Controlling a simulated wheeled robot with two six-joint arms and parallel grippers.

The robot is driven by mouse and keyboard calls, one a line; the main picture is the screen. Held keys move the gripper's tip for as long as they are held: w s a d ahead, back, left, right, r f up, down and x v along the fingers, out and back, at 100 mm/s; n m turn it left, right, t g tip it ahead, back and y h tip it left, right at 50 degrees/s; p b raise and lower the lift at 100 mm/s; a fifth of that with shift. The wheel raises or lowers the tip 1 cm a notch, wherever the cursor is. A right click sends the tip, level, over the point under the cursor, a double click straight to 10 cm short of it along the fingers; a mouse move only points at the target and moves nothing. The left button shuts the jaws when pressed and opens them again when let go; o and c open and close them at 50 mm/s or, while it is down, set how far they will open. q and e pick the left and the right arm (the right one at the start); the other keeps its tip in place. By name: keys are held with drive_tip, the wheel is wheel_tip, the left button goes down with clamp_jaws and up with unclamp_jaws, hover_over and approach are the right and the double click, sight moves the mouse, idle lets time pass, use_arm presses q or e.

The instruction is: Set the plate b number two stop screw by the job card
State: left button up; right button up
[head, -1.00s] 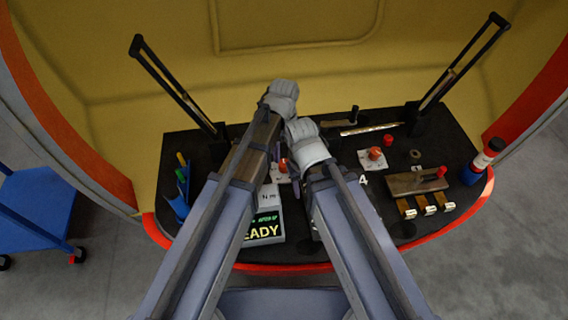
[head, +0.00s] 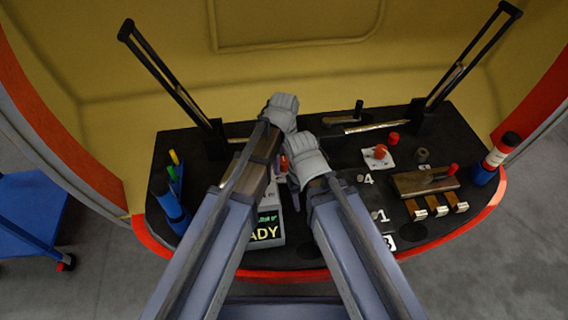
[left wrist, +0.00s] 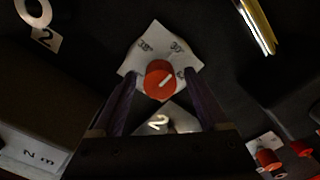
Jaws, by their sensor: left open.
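A red knob (left wrist: 160,80) with a white pointer line sits on a white angle-marked card (left wrist: 152,45) in the left wrist view. Its line points up and right. A "2" label (left wrist: 158,122) lies just below it. My left gripper (left wrist: 160,88) is open, with one finger on each side of the knob; I cannot tell whether they touch it. A bit of the red knob shows between my arms in the head view (head: 284,162). My right arm's pale wrist (head: 305,157) is beside it; its fingers are hidden. Another red knob on a white card (head: 380,153) stands to the right.
Labels "4" (head: 369,180) and "1" (head: 381,215) lie right of my arms. A brown block (head: 408,186) and tall black frames (head: 165,75) stand around the dark board. Blue holders are at left (head: 171,205).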

use_arm(q)
clamp_jaws()
idle(0.6)
